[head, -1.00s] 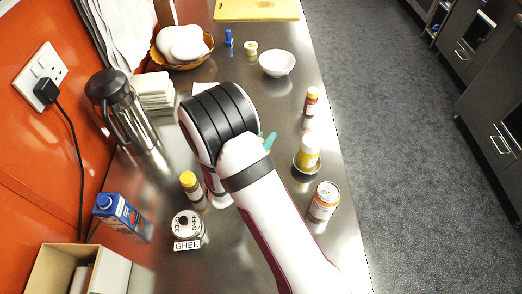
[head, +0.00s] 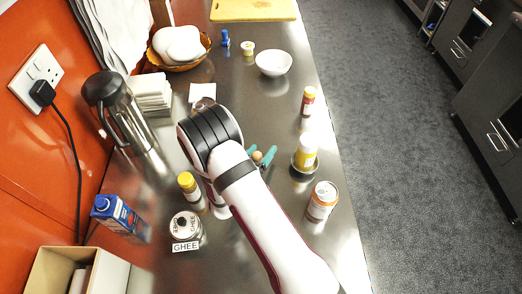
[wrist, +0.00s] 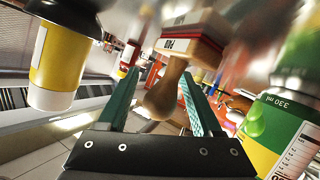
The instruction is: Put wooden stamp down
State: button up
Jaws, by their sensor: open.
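My gripper (head: 263,157) is low over the steel counter. It is open around the handle, with its fingers (wrist: 160,100) spread on either side and gaps visible. I cannot tell whether the stamp's base rests on the counter.
A yellow-capped bottle (head: 191,190) and the ghee jar (head: 185,228) stand left of my arm. A white bowl (head: 273,63) is farther back.

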jog(key=shift+s+r, duration=0.1)
jog(key=shift+r, duration=0.1)
jog(key=v, duration=1.1)
jog(key=shift+s+a+r, duration=0.1)
jog(key=shift+s+a, duration=0.1)
jog(key=shift+s, duration=0.15)
notch_tip(320, 180, up, 9)
jog(key=a+m+g+y, duration=0.3)
jog(key=g+y, duration=0.3)
jog(key=y, duration=0.3)
jog(key=s+d+r+g, duration=0.2)
jog(key=s+d, duration=0.2)
jog(key=s, duration=0.3)
jog(key=s+d+r+g, duration=0.2)
jog(key=s+d, duration=0.2)
jog(key=s, duration=0.4)
jog(key=s+d+r+m+g, duration=0.1)
jog(key=s+d+r+g, duration=0.1)
jog(key=s+d, duration=0.2)
jog(key=s, duration=0.3)
jog(key=shift+s+d+r+g+h, duration=0.3)
jog(key=shift+h, duration=0.1)
